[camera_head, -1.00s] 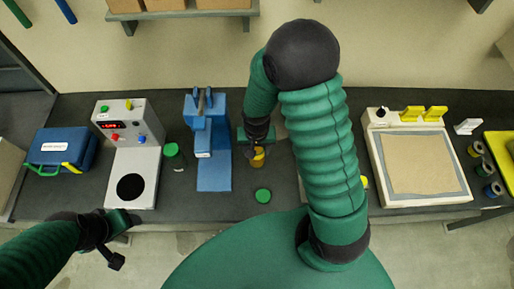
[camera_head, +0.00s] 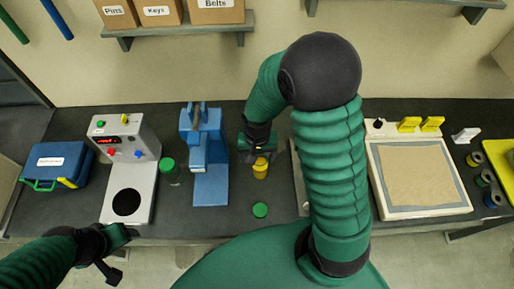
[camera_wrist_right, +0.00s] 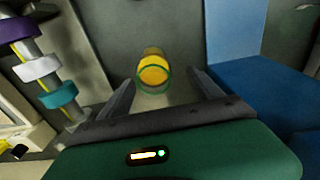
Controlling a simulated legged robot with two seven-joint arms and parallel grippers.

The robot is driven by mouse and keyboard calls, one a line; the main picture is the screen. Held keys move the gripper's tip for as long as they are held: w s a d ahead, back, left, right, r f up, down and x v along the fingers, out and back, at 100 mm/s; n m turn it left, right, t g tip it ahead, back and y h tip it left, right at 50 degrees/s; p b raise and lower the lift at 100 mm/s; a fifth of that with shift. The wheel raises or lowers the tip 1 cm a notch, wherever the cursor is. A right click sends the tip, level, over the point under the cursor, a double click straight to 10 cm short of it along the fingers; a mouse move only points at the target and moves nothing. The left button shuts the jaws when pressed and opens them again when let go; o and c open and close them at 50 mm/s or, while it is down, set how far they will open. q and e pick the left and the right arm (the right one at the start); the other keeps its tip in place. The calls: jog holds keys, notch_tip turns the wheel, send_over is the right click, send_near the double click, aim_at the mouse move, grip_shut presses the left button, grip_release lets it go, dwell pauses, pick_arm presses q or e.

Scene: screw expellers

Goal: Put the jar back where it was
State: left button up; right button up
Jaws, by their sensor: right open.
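A jar with yellow contents (camera_head: 260,168) stands on the dark bench, right of the blue press (camera_head: 207,150). My right gripper (camera_head: 257,148) is just behind and above it. In the right wrist view the jar (camera_wrist_right: 153,72) shows between and a little beyond the fingertips (camera_wrist_right: 162,88), which are spread apart with a gap on both sides. A round green lid (camera_head: 260,210) lies on the bench in front of the jar. A second, clear jar with a green lid (camera_head: 170,172) stands left of the press. My left gripper (camera_head: 117,254) hangs at the bench's front left edge; its jaw opening is unclear.
A grey machine with a black disc (camera_head: 127,170) and a blue case (camera_head: 55,163) stand at the left. A white-framed tray (camera_head: 420,175) and coloured spools (camera_head: 484,178) are at the right. My right arm hides the bench's middle. A shelf with boxes (camera_head: 172,30) hangs above.

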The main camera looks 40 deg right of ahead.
notch_tip(320, 180, up, 7)
jog(key=d, duration=0.2)
pick_arm(q)
jog(key=shift+s+d+f+b, duration=0.1)
jog(key=shift+d+f+b, duration=0.35)
jog(key=shift+d+b, duration=0.05)
pick_arm(e)
jog(key=s+a+n+t, duration=0.2)
jog(key=s+a+n, duration=0.2)
jog(key=a+n, duration=0.1)
jog(key=shift+s+a+f+n+y, duration=0.3)
jog(key=shift+s+a+n, duration=0.1)
jog(key=shift+n, duration=0.2)
pick_arm(q)
jog(key=shift+d, duration=0.1)
pick_arm(e)
jog(key=shift+d, duration=0.1)
